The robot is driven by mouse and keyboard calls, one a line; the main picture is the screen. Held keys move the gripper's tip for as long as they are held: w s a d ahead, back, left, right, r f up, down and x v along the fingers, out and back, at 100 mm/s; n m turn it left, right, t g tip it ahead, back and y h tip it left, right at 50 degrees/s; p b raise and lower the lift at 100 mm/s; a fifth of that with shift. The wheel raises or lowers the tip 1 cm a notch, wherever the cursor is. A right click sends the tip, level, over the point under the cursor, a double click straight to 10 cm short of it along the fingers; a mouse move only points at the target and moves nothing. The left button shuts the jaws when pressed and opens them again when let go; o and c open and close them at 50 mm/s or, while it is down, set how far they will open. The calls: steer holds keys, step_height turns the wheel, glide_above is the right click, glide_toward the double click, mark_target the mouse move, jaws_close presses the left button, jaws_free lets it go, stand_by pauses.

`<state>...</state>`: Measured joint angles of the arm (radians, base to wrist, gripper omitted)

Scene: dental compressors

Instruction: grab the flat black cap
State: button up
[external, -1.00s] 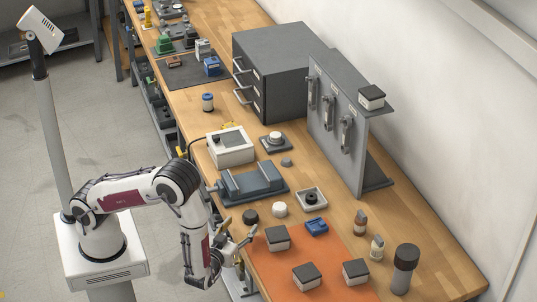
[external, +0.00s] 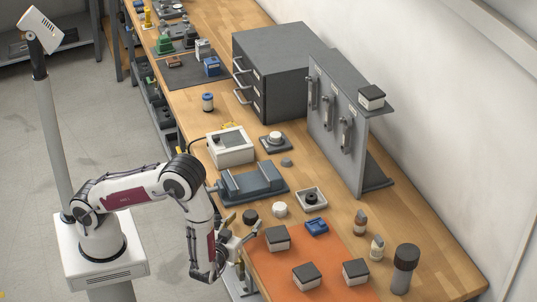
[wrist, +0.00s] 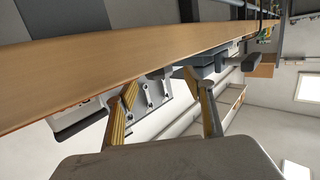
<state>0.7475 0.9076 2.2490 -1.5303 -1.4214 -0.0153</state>
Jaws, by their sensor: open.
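A short round black cap (external: 250,216) lies on the wooden bench near its front edge, just left of a white round cap (external: 280,209). My gripper (external: 243,224) is open at the bench's front edge, close to the black cap in the external view. Its fingers point up towards the bench, and I see nothing between them. In the wrist view my gripper (wrist: 167,98) shows two spread yellowish fingers below the bench edge. I cannot make out the black cap in that view.
The bench edge (wrist: 130,65) runs across the wrist view close to my fingers. An orange mat (external: 325,262) with several dark-topped boxes lies right of the cap. A blue-grey vise-like fixture (external: 252,184) stands behind it, and a small tray (external: 322,207) is to the right.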

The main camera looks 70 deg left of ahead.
mark_target(247, 218)
steer(key=shift+x, duration=2.4)
steer(key=shift+w+r, duration=0.1)
steer(key=c, duration=1.2)
